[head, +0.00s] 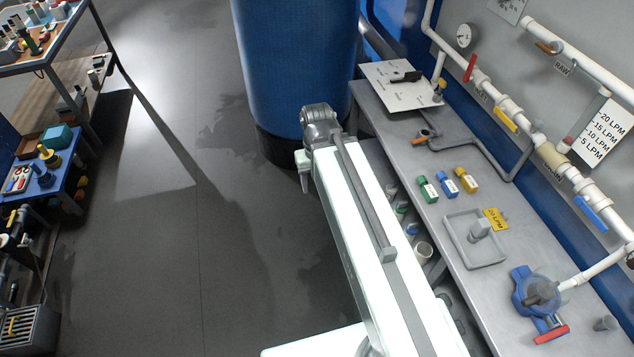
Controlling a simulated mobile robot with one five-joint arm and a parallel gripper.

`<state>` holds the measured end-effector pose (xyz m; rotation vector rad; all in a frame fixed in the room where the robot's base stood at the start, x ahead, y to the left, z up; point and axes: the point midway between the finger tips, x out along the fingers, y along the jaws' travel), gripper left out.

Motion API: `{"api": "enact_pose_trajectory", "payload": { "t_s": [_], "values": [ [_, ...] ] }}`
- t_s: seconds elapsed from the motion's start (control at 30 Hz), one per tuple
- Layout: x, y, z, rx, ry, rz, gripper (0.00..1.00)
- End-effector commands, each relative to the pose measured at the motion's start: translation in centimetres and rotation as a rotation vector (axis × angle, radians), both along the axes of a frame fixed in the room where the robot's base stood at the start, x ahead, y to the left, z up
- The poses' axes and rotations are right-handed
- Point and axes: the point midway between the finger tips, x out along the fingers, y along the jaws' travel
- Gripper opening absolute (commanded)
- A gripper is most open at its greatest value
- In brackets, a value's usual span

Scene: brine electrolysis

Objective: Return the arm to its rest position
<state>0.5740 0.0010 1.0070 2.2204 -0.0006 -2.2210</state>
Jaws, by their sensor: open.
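My white arm reaches up from the bottom of the head view, beside the left edge of the grey bench (405,170). My gripper (304,180) is at its far end, below the grey wrist joint, hanging over the dark floor in front of the blue tank. It is small and seen partly from behind, and its jaws are open. I see nothing held in it, and it appears apart from the bench and the tank.
The blue tank (295,70) stands just beyond my gripper. The bench carries small green, blue and yellow blocks (448,184), a grey tray (452,238), a blue valve (535,290) and a white board (395,85). Pipes run behind. Floor (170,200) on the left is clear.

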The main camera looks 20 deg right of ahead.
Motion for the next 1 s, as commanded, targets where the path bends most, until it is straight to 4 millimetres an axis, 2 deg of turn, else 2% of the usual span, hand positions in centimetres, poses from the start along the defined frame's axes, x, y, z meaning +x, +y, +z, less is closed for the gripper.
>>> {"api": "enact_pose_trajectory", "payload": {
  "t_s": [0.4,0.47,0.6,0.7,1.0],
  "values": [
    [0.0,0.0,0.0,0.0,0.0,0.002,0.54],
    [0.0,0.0,-0.7,0.0,0.0,0.002,0.54],
    [-0.1,0.0,-3.3,0.0,0.0,0.002,0.54],
    [-0.1,0.0,-2.6,0.0,0.0,0.002,0.54],
    [-0.1,0.0,-2.6,0.0,0.0,0.002,0.54]
  ]
}}
